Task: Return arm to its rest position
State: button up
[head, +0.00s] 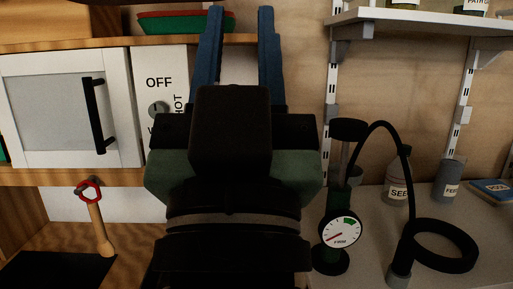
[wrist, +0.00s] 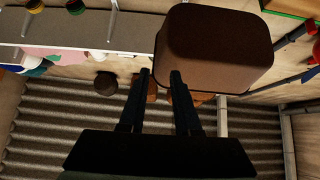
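My gripper (head: 240,14) points up and away in the middle of the head view, with its two blue fingers apart. I see nothing held between them. It also shows in the wrist view (wrist: 159,74), where the dark fingers stand apart with a gap between them. A white-framed door (head: 46,106) with a grey panel and a black upright handle (head: 98,115) is at the left in the head view. It looks closed, and my gripper is to its right, clear of the handle. My arm hides part of the panel marked OFF (head: 160,83).
A gauge pump (head: 340,232) with a black hose stands close to my arm's right. A bottle (head: 397,180) and a can (head: 448,182) stand behind it. A wall shelf (head: 420,14) is upper right. A large brown rounded block (wrist: 214,48) is near the fingers in the wrist view.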

notch_tip(320, 180, up, 40)
jog(key=s+d+t+p, duration=0.1)
jog(key=s+p, duration=0.1)
jog(key=p, duration=3.5)
